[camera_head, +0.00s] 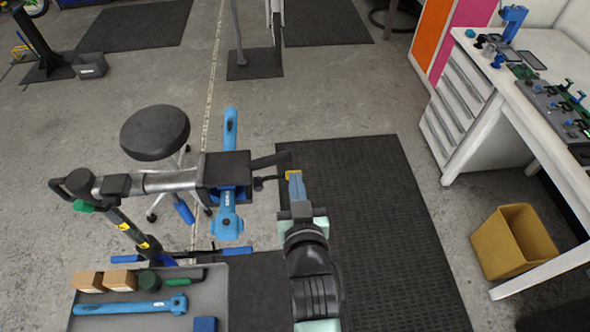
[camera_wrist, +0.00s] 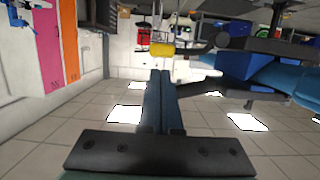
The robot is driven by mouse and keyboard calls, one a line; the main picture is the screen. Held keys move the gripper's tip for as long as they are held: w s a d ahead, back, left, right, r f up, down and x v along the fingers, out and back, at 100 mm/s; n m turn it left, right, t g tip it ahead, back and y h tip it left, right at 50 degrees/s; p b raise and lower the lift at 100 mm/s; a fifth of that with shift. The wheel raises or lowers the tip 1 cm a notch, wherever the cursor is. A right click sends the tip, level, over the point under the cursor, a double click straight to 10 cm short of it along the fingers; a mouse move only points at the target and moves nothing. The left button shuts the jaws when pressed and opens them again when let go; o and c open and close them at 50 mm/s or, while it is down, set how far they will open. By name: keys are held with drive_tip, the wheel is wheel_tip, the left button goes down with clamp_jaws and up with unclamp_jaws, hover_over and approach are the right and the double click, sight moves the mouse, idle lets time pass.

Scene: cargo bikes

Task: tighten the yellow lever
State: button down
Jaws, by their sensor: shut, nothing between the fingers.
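The yellow lever (camera_head: 292,173) is a small yellow piece at the right end of a dark stem beside the clamp of the bike stand (camera_head: 180,180). In the wrist view, the yellow lever (camera_wrist: 162,49) lies straight ahead of the fingertips. My gripper (camera_head: 295,181) is at the lever, with its blue fingers pointing at it. In the wrist view, the fingers of my gripper (camera_wrist: 161,72) lie side by side, shut with nothing between them. The tips are at or very close to the lever; I cannot tell whether they touch it.
A blue frame part (camera_head: 227,205) hangs at the clamp, left of my gripper. A tool tray (camera_head: 215,290) with boxes and a blue wrench is at lower left. A black stool (camera_head: 155,132) stands behind. A workbench (camera_head: 490,110) and yellow bin (camera_head: 513,243) are at right. The black mat (camera_head: 375,230) is clear.

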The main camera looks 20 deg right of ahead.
drive_tip(key=shift+x, duration=1.25)
